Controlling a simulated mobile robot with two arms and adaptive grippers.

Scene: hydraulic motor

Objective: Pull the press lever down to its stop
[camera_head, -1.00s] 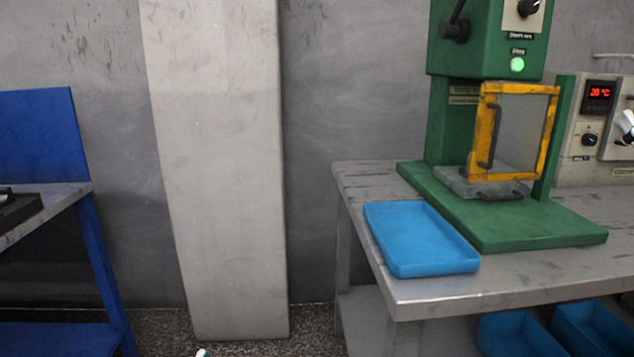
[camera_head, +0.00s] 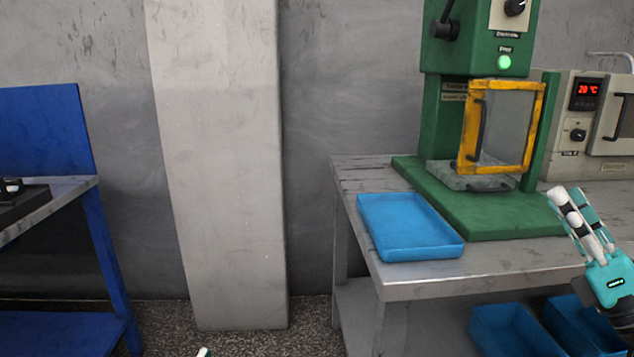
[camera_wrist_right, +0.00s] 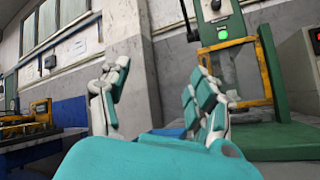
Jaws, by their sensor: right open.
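The green press (camera_head: 432,115) stands on the bench. Its black lever (camera_head: 446,22) sits on the left side of the press head, arm slanting up and leaving the top of the picture. The lever also shows at the top of the right wrist view (camera_wrist_right: 187,20). My right gripper (camera_head: 568,192) is open and empty, in front of the press base at lower right, well below and apart from the lever. In the wrist view its two fingers (camera_wrist_right: 160,70) stand apart. Only a small tip of what seems my left gripper (camera_head: 204,352) shows at the bottom edge.
A yellow-framed clear guard (camera_head: 532,130) stands at the press front, over a grey block (camera_head: 440,177). A blue tray (camera_head: 462,250) lies on the bench (camera_head: 400,290). An oven (camera_head: 560,125) stands right of the press. Blue bins (camera_head: 490,325) are below.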

